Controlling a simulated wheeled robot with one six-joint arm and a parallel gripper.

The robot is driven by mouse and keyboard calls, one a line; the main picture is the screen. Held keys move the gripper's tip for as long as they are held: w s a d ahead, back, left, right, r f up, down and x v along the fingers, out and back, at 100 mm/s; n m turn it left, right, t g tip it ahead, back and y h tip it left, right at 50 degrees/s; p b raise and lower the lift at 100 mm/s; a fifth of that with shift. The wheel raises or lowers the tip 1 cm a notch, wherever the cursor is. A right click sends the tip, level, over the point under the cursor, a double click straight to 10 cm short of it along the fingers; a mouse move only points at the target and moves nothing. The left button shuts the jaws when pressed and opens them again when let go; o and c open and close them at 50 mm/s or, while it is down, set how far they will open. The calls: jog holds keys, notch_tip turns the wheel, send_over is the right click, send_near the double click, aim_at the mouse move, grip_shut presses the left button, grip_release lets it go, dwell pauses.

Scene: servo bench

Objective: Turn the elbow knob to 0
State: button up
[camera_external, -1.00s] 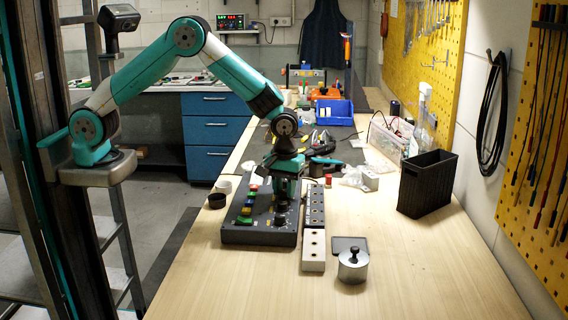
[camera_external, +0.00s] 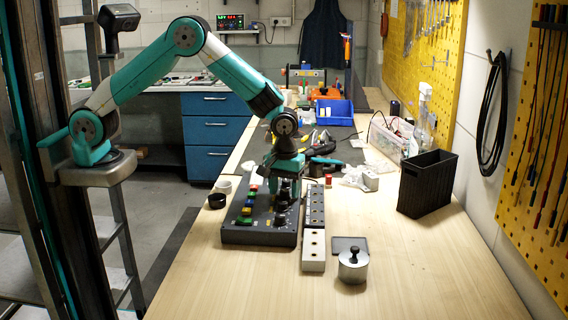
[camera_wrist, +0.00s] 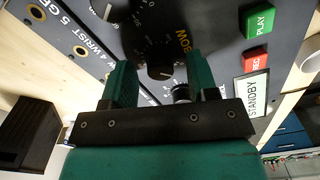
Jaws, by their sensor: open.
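The dark control panel (camera_external: 240,235) lies on the bench, and my gripper (camera_external: 287,197) points down over its right part. In the wrist view the black elbow knob (camera_wrist: 160,70) sits on a dark dial beside yellow lettering, of which "BOW" shows. The open fingers of my gripper (camera_wrist: 162,72) stand on either side of the knob, with gaps visible. I cannot tell what value the knob points to. My gripper hides the knob in the external view.
A green PLAY button (camera_wrist: 258,22), a red REC button (camera_wrist: 256,58) and a white STANDBY button (camera_wrist: 252,88) are beside the dial. A socket strip (camera_external: 313,207) adjoins the panel. A metal pot (camera_external: 353,266) and black bin (camera_external: 426,183) stand right.

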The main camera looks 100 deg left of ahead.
aim_at(284, 190)
notch_tip(284, 190, up, 17)
jog(key=b, duration=0.2)
jog(key=shift+r, duration=0.2)
dwell(0.4)
jog(key=s+a+m+y, duration=0.1)
jog(key=s+a, duration=0.3)
jog(key=s, duration=0.7)
jog(key=s+a+m+y, duration=0.1)
jog(key=s+a+m, duration=0.2)
jog(key=s, duration=0.8)
jog(key=s+a+m+y, duration=0.2)
jog(key=s+a+m, duration=0.1)
jog(key=s, duration=0.8)
jog(key=shift+s+a+m, duration=0.25)
jog(key=shift+a+m, duration=0.15)
jog(key=shift+a, duration=0.4)
